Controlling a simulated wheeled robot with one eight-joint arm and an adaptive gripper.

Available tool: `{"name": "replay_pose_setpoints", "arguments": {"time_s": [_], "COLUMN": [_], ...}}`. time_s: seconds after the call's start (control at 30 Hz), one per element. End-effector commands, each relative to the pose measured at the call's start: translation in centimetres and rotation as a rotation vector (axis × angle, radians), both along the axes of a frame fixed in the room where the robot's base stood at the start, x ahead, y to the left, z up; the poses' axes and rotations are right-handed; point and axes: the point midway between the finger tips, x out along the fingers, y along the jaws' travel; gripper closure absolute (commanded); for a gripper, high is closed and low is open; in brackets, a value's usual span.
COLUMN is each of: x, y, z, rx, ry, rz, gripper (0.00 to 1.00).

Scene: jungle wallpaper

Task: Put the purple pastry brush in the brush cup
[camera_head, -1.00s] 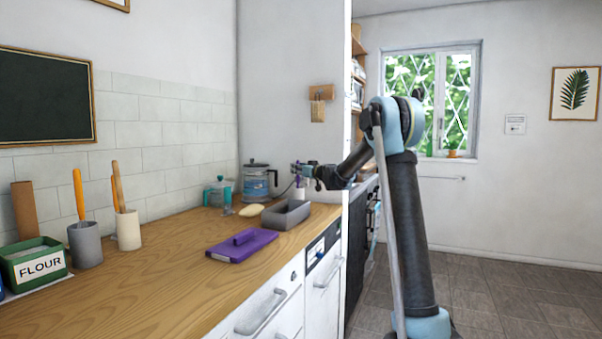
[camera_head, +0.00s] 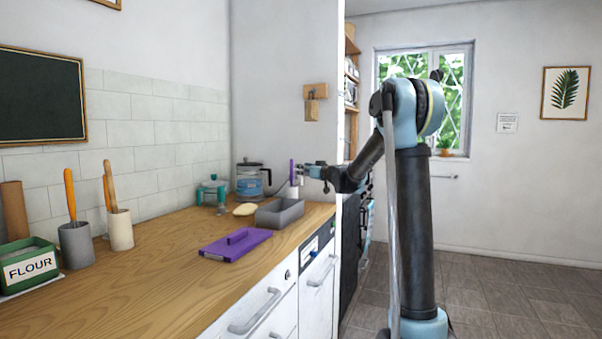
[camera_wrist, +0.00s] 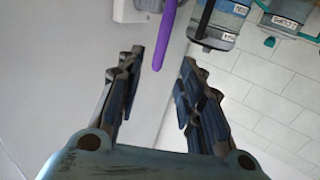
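The purple pastry brush (camera_head: 292,172) stands upright at the far end of the counter, just left of my gripper (camera_head: 306,171). My gripper is open, with clear gaps beside the handle. A pale object (camera_wrist: 132,10) is at the brush's far end; I cannot tell what it is. A grey cup (camera_head: 75,245) with an orange-handled tool and a cream cup (camera_head: 120,231) with wooden-handled tools stand at the left; I cannot tell which is the brush cup.
A green flour box (camera_head: 30,266) is at left.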

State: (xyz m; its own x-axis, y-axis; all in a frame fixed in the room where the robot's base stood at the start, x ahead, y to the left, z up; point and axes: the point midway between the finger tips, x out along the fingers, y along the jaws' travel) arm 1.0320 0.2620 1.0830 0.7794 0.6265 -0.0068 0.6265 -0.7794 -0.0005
Motion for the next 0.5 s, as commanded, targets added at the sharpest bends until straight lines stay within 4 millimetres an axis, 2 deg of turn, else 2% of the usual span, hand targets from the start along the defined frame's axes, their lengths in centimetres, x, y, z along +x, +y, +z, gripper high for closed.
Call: {"name": "replay_pose_setpoints", "arguments": {"time_s": [0.17, 0.4, 0.5], "x": [-1.2, -1.7, -2.6], "y": [-1.0, -1.3, -1.4], "z": [0.0, 0.0, 0.1], "rx": [0.0, -0.001, -0.004], "ry": [0.0, 0.001, 0.012], "rz": [-0.001, 0.001, 0.011], "gripper": [0.66, 0.66, 0.66]}}
